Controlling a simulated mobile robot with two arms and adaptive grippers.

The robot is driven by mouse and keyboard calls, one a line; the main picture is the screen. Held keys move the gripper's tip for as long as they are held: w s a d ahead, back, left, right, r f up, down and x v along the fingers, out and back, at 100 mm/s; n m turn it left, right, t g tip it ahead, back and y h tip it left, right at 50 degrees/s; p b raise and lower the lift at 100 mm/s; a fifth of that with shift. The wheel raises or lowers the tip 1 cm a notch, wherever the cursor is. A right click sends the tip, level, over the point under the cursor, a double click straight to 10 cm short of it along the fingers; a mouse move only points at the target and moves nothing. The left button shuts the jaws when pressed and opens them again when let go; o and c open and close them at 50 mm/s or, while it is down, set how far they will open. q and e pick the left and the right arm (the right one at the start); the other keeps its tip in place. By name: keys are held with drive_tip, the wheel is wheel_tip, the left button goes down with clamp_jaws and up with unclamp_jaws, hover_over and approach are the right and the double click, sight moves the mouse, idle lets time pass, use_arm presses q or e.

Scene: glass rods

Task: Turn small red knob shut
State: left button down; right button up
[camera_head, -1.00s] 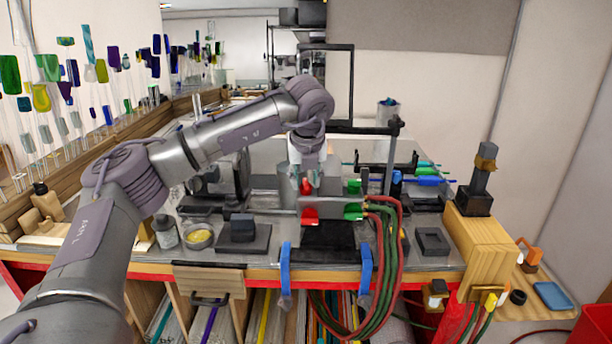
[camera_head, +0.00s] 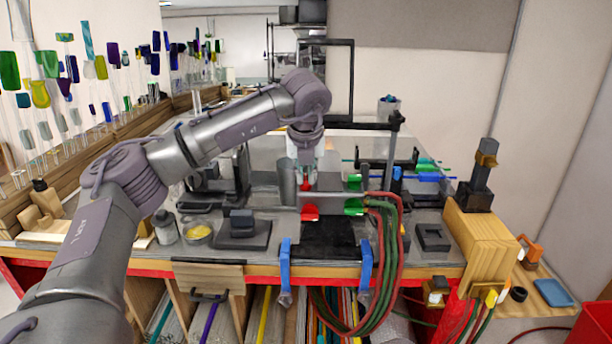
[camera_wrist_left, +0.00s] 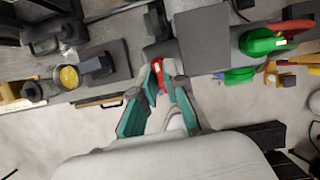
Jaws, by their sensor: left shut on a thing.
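The small red knob (camera_head: 306,186) sits on the upper side of the torch fixture in the middle of the bench. My left gripper (camera_head: 306,179) reaches down to it from above and is shut on it. In the left wrist view, the teal fingers of the gripper (camera_wrist_left: 160,75) close around the red knob (camera_wrist_left: 158,66), which is partly hidden by them. A larger red knob (camera_head: 310,212) lies just in front, apart from the gripper. A small green knob (camera_head: 354,182) and a larger green knob (camera_head: 353,207) sit to the right. My right gripper is out of view.
Red and green hoses (camera_head: 385,240) run from the fixture over the bench front. A dark pad (camera_head: 328,240) lies in front of the knobs, between blue clamps (camera_head: 286,262). A black stand (camera_head: 391,160) rises behind right. Hanging glass pieces fill the left wall.

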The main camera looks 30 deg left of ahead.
use_arm(q)
drive_tip(key=m+b, duration=0.1)
drive_tip(key=m, duration=0.2)
drive_tip(key=shift+f+m+h, duration=0.1)
drive_tip(key=shift+m+h, duration=0.2)
drive_tip(key=shift+h, duration=0.1)
drive_tip(key=shift+a+m, duration=0.1)
drive_tip(key=shift+m, duration=0.8)
drive_tip(key=m+h, duration=0.1)
drive_tip(key=m, duration=0.1)
drive_tip(key=shift+m, duration=0.4)
drive_tip(key=m, duration=0.2)
drive_tip(key=m+p, duration=0.1)
drive_tip(key=m+h+p, duration=0.1)
drive_tip(key=m, duration=0.1)
drive_tip(key=shift+a+r+m, duration=0.15)
drive_tip(key=shift+r+m, duration=0.1)
drive_tip(key=shift+m, duration=0.05)
drive_tip(key=m+p, duration=0.2)
drive_tip(key=m, duration=0.2)
drive_tip(key=shift+m+g+h+p, duration=0.4)
drive_tip(key=shift+w+f+m, duration=0.1)
drive_tip(key=shift+m, duration=0.2)
drive_tip(key=c, duration=1.2)
unclamp_jaws()
